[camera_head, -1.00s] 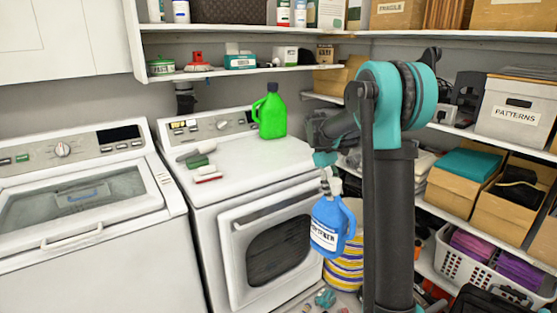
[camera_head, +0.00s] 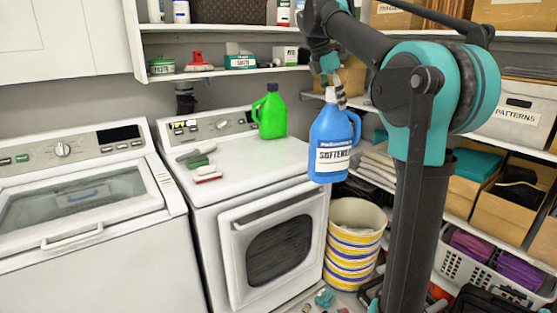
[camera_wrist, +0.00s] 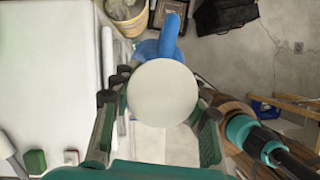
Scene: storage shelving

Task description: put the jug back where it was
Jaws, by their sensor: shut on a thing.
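A blue jug (camera_head: 331,145) with a white label reading "SOFTENER" hangs upright in the air, in front of the dryer's right front corner. My gripper (camera_head: 337,92) is shut on its top, around the cap. In the wrist view my gripper's fingers (camera_wrist: 160,122) stand on both sides of the round white cap (camera_wrist: 163,92), with the blue handle (camera_wrist: 168,36) beyond it. The jug's base is clear of any surface. A green jug (camera_head: 270,115) stands on the back right of the dryer top (camera_head: 235,160).
Brushes (camera_head: 203,165) lie on the dryer's left part; its front right top is clear. A striped basket (camera_head: 353,245) stands on the floor beside the dryer. Shelves (camera_head: 230,73) with tins and boxes run above. Side shelves at right hold boxes and a white laundry basket (camera_head: 480,262).

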